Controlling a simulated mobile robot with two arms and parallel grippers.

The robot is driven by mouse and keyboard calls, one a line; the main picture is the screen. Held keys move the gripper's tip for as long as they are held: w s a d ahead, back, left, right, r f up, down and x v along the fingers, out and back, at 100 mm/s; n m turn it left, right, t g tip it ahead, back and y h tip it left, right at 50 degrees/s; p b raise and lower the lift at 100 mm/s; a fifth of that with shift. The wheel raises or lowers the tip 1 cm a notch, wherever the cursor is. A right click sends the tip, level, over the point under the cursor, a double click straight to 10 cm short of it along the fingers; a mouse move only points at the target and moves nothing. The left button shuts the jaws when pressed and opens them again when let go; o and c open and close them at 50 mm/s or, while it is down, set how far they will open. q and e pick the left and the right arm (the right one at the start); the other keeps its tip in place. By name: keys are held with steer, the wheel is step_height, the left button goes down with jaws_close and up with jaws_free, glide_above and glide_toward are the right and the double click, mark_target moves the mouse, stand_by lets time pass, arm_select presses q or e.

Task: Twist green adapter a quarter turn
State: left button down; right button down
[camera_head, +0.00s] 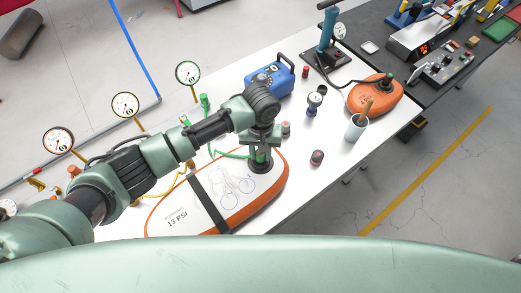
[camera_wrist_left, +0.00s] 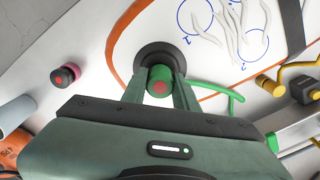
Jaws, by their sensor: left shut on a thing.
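The green adapter (camera_wrist_left: 160,78) sits over the round black valve (camera_wrist_left: 150,55) of the white and orange inflatable board. In the wrist view my left gripper (camera_wrist_left: 161,88) has its two fingers on either side of the adapter, shut on it. In the head view my left gripper (camera_head: 261,158) points down at the far end of the board (camera_head: 180,219) and mostly hides the adapter. A green hose (camera_wrist_left: 233,97) runs to the right from near the adapter in the wrist view. My right gripper is not in view.
A white table (camera_head: 320,190) carries the board. A blue pump box (camera_head: 271,79), a cup with a brush (camera_head: 355,127), a dark cap (camera_head: 317,157) and an orange inflatable (camera_head: 374,95) stand nearby. Gauges (camera_head: 125,105) line the left side. The table's right part has free room.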

arm_select(q)
steer(key=n, duration=0.5)
stand_by(0.4)
steer(key=shift+r, duration=1.8)
steer(key=shift+r, duration=2)
steer(key=shift+w+a, duration=0.1)
